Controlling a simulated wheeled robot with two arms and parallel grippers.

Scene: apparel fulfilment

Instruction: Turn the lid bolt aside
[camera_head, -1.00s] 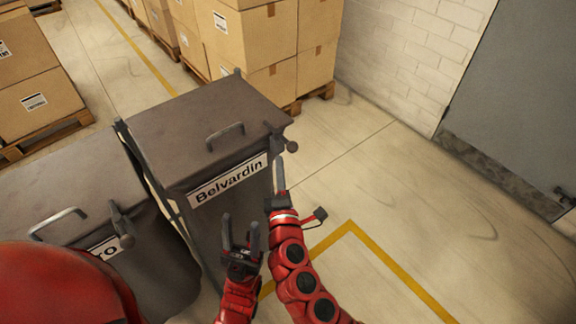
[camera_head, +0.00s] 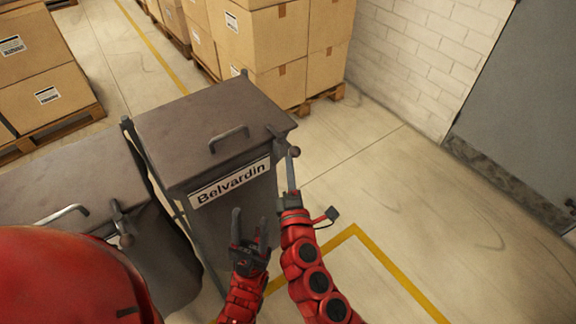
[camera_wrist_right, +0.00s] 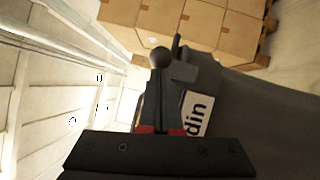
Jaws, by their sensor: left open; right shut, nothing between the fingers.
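The Belvardin bin has a closed grey lid (camera_head: 180,120) with a bar handle and a white name label (camera_head: 230,182). The lid bolt (camera_head: 294,151), a dark bar ending in a round knob, is at the lid's front right corner. My right gripper (camera_head: 291,172) is shut and empty, its fingertips close below the knob. In the right wrist view, the knob (camera_wrist_right: 160,57) shows just beyond the tips of the shut fingers (camera_wrist_right: 154,100); I cannot tell whether they touch. My left gripper (camera_head: 249,228) is open and empty in front of the bin, below the label.
A second grey bin (camera_head: 75,185) with a handle and its own knob (camera_head: 126,240) stands to the left, partly hidden by my red body. Cartons on pallets (camera_head: 258,45) stand behind. The floor (camera_head: 400,200) to the right is clear, up to a white brick wall (camera_head: 420,60).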

